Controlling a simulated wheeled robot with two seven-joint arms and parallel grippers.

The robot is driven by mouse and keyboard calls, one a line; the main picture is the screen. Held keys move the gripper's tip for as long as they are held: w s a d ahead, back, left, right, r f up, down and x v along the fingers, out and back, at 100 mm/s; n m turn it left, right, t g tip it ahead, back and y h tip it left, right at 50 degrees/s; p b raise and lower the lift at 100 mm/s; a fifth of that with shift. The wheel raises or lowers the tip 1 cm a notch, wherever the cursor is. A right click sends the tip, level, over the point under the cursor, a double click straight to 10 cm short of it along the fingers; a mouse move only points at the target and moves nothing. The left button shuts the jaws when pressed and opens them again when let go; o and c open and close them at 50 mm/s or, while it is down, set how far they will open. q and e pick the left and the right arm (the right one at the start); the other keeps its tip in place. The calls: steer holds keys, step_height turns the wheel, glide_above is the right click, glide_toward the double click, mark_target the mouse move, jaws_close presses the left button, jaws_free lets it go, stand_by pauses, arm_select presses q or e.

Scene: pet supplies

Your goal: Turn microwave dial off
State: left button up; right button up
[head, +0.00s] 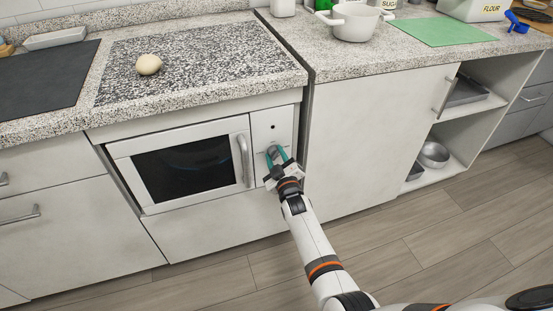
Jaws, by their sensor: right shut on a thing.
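The microwave (188,163) is built into the cabinet under the counter, with a dark window and a vertical handle (243,160) at its door's right side. The door looks shut. Its control panel (272,119) is to the right of the door and has a small dark spot near the top. My right gripper (275,153) is at the panel, its green fingers shut on the dial (272,151), which is mostly hidden between them. The dial's setting cannot be read. My left gripper is not in view.
A round dough ball (149,65) lies on a speckled board above the microwave. A white pot (354,22), a green mat (441,31) and a flour box (480,9) stand on the right counter. Open shelves hold metal bowls (433,155). The floor in front is clear.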

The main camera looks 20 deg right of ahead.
steer(key=n, duration=0.2)
steer(key=n+b, duration=0.1)
steer(key=n, duration=0.1)
steer(key=n+b, duration=0.1)
steer(key=n, duration=0.1)
steer(key=shift+a+f, duration=0.1)
steer(key=shift+f, duration=0.2)
arm_select(q)
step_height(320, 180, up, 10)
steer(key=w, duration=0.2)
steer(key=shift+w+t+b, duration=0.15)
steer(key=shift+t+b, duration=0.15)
steer(key=shift+b, duration=0.1)
arm_select(e)
steer(key=shift+n+y, duration=0.3)
steer(key=shift+n, duration=0.8)
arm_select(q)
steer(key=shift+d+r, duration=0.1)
arm_select(e)
steer(key=o, duration=0.9)
steer(key=shift+o, duration=0.2)
